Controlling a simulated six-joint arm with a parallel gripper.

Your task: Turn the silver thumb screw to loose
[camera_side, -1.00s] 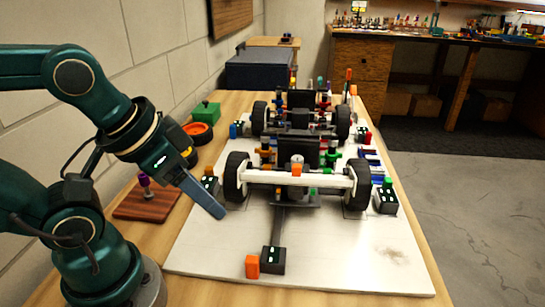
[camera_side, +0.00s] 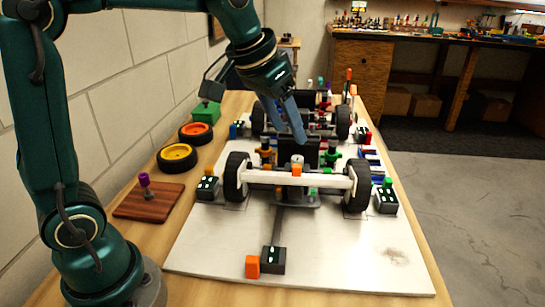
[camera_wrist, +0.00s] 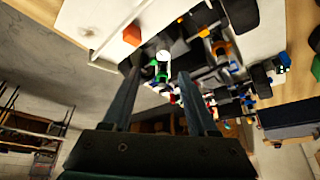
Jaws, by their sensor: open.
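The small silver thumb screw (camera_side: 297,158) shows at the front middle of the racecar (camera_side: 330,180), just behind the white front bar. A pale round top that looks like the same screw (camera_wrist: 163,56) shows in the wrist view, just beyond the fingertips. My gripper (camera_side: 301,138) reaches down over the front half of the car, its tips slightly above and behind the screw in the side view. In the wrist view my gripper (camera_wrist: 157,72) is open, with two separated fingers and nothing held. Whether a finger touches any car part cannot be told.
An orange block (camera_side: 252,266) and a black box (camera_side: 273,260) sit at the white board's front. Loose wheels (camera_side: 177,157) and a wooden block (camera_side: 149,202) lie left. The board's front right is clear.

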